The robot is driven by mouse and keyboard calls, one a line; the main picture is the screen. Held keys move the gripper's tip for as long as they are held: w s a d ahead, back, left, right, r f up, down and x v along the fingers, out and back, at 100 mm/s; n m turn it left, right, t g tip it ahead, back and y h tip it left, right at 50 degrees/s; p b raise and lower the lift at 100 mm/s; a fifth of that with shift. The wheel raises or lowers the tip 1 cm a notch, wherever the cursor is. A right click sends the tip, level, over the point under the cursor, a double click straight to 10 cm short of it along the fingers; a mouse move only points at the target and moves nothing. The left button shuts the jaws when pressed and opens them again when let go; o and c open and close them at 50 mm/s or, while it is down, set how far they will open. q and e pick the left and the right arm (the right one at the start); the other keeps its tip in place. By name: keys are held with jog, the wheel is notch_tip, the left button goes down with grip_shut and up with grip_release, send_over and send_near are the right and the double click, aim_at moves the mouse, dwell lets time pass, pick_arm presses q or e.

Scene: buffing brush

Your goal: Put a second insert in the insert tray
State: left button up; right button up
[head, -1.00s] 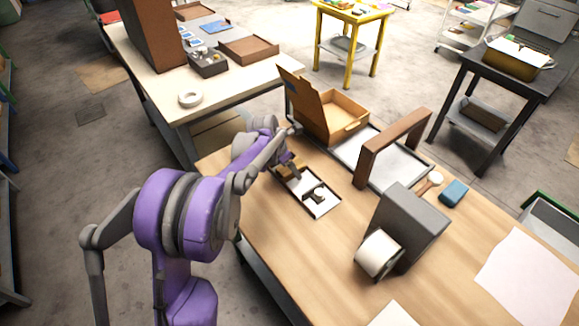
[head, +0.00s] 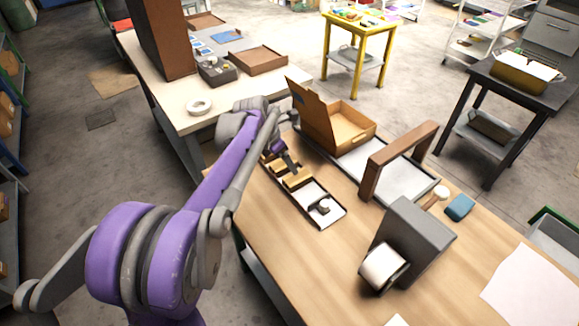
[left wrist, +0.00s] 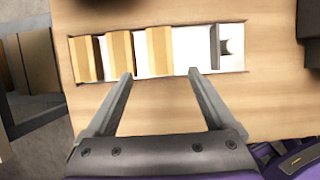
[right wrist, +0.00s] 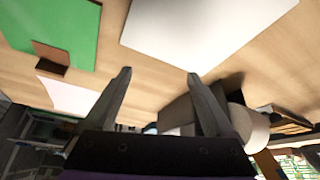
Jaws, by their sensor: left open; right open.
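The long, dark-rimmed tray with a white floor, which I take for the insert tray (head: 332,220), lies on the wooden bench; it also shows in the left wrist view (left wrist: 242,68). Three tan blocks, likely the inserts, stand in its left part: a left one (left wrist: 86,58), a middle one (left wrist: 120,54) and a right one (left wrist: 160,52). A small dark piece with a white part (left wrist: 226,45) sits at the tray's right end. My left gripper (left wrist: 160,73) is open and empty, with its tips towards the right block. My right gripper (right wrist: 160,73) is open and empty.
An open cardboard box (head: 345,128) and a grey tray (head: 405,180) under a brown arch (head: 372,175) lie behind the insert tray. A grey dispenser (head: 420,235) with a white roll stands to the right. The bench in front of the tray is bare.

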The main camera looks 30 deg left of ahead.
pick_arm(q)
jog(key=s+d+f+m, duration=0.1)
jog(key=s+d+m, duration=0.4)
jog(key=s+m, duration=0.3)
jog(key=s+d+f+m+y, duration=0.1)
jog(key=s+d+f+m, duration=0.1)
jog(key=s+d+m, duration=0.4)
jog(key=s+d+f+m+t, duration=0.1)
jog(key=s+d+m, duration=0.4)
jog(key=s+m, duration=0.7)
jog(key=shift+d+f+m+y, duration=0.15)
jog(key=shift+f+m, duration=0.1)
jog(key=shift+m, duration=0.7)
jog(key=shift+d+f+m+y, duration=0.1)
jog(key=shift+f+m, duration=0.15)
jog(key=shift+m, duration=0.65)
jog(key=shift+d+f+m+y, duration=0.15)
jog(key=shift+f+m, duration=0.1)
jog(key=shift+m, duration=0.7)
jog(key=shift+a, duration=0.1)
